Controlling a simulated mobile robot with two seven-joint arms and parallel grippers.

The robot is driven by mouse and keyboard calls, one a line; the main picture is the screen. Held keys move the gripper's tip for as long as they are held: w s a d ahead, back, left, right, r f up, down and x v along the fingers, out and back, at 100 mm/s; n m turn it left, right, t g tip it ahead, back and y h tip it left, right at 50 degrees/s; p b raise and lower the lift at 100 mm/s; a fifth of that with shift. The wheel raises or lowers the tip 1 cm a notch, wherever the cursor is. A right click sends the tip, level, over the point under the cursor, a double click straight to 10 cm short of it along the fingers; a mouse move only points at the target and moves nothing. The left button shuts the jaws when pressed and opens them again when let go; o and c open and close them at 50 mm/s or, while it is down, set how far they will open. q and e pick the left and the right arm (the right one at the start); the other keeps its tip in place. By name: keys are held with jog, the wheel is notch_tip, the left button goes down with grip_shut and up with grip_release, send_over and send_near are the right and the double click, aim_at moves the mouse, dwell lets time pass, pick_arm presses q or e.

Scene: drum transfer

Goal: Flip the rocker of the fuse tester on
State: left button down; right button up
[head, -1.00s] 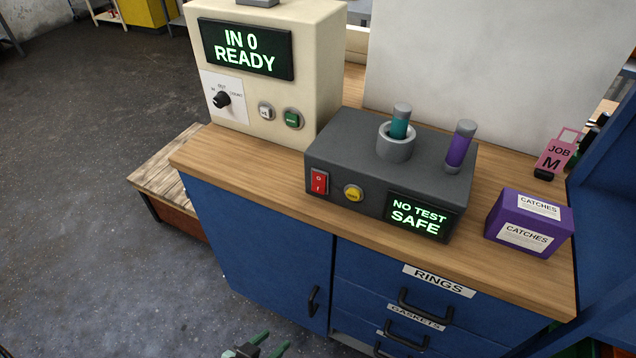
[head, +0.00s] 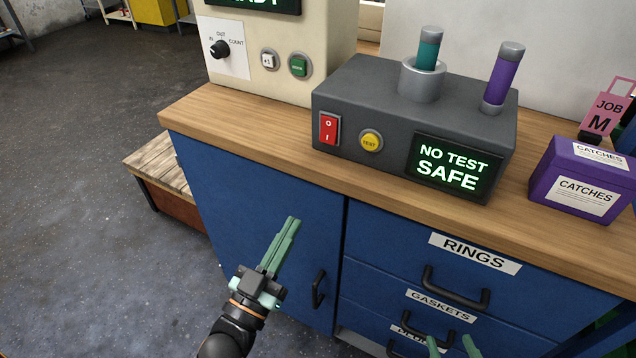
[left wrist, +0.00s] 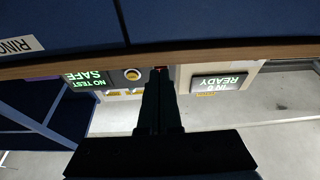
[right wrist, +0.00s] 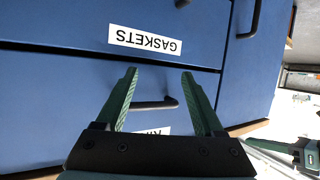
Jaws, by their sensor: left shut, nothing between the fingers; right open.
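The fuse tester (head: 385,95) is a dark grey box on the wooden bench top. Its red rocker (head: 329,130) is on the left of the front face, marked O above and I below. Beside it are a yellow TEST button (head: 370,141) and a display (head: 450,168) reading NO TEST SAFE. My left gripper (head: 290,222) is shut and empty, in front of the blue cabinet, below the rocker and apart from it. In the left wrist view the rocker is mostly hidden behind its fingers (left wrist: 160,75). My right gripper (right wrist: 160,75) is open and empty before the drawers; its fingertips show low in the head view (head: 452,343).
A teal fuse (head: 428,48) stands in the tester's round holder, and a purple one (head: 502,75) stands to its right. A cream counter box (head: 285,35) is at left. A purple CATCHES box (head: 580,190) is at right. Drawer handles (head: 455,290) stick out below.

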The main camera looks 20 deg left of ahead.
pick_arm(q)
jog(key=shift+s+a+r+t+h+b, duration=0.1)
jog(key=shift+s+r+t+h+b, duration=0.2)
jog(key=shift+r+t+b, duration=0.6)
jog(key=shift+s+a+r+t+h+b, duration=0.1)
jog(key=shift+s+r+t+h+b, duration=0.2)
jog(key=shift+r+t+b, duration=0.6)
pick_arm(e)
jog(key=shift+w+a+f+t+y, duration=0.3)
jog(key=shift+w+f+t, duration=0.1)
jog(key=shift+w+t, duration=0.15)
pick_arm(q)
send_near(327, 135)
jog(key=r, duration=0.4)
jog(key=shift+w+d+r+p, duration=0.1)
jog(key=shift+w+r+p, duration=0.1)
jog(key=shift+w+p, duration=0.2)
jog(key=w, duration=0.2)
jog(key=w+b, duration=0.1)
jog(key=shift+d+f, duration=0.3)
jog(key=shift+f, duration=0.1)
jog(key=shift+w+d, duration=0.1)
jog(key=shift+w, duration=0.3)
pick_arm(e)
jog(key=shift+w+r+n+t, duration=0.15)
jog(key=shift+w+r+t, duration=0.1)
jog(key=shift+r, duration=0.3)
jog(key=shift+w+r+n+t, duration=0.15)
jog(key=shift+r+t, duration=0.05)
jog(key=shift+r, duration=0.3)
